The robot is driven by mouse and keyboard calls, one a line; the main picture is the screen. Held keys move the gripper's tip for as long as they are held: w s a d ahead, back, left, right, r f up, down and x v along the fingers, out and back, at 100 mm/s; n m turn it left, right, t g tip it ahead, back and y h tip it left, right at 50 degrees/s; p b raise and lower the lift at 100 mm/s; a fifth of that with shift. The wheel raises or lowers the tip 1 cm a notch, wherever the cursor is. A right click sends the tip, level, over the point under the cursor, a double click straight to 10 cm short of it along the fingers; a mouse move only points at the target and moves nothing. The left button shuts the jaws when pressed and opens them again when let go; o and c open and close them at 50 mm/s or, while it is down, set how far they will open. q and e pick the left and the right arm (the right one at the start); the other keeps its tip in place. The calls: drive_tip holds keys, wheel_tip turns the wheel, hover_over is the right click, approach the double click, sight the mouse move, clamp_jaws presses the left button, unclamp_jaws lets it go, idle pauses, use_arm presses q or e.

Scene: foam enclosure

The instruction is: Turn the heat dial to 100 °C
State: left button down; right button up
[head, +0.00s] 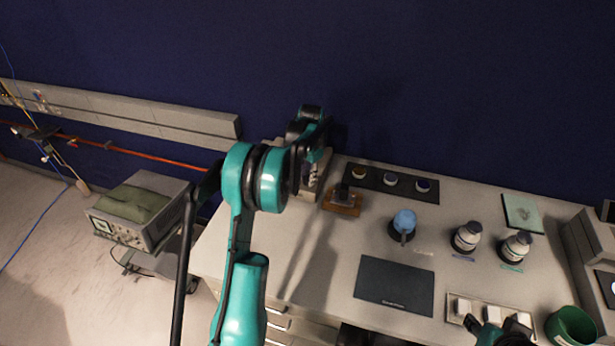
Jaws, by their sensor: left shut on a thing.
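A pale boxy device (323,167) stands at the back left of the bench, mostly covered by my left arm. Its front carries small dark controls; the heat dial and its scale are too small and too hidden to read. My left gripper (309,170) points down at this device's front and is shut on what appears to be the heat dial. The fingertips are hard to make out. A teal and black part of my right arm, with the right gripper (503,334), shows at the bottom edge; its fingers cannot be made out.
A wooden block (342,203) stands close right of the device. Behind it lies a black strip (375,182) with several jars. A blue-topped item (403,224), two bottles (467,237), a dark mat (395,287) and a green cup (571,326) occupy the bench. The front left bench is clear.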

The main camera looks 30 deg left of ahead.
use_arm(q)
drive_tip(key=shift+m, duration=0.6)
drive_tip(key=c, duration=1.2)
unclamp_jaws()
drive_tip(key=shift+d+r, duration=0.15)
drive_tip(key=shift+r, duration=1.85)
drive_tip(key=shift+d+r, duration=0.1)
drive_tip(key=shift+r, duration=1.9)
drive_tip(key=shift+s, duration=0.1)
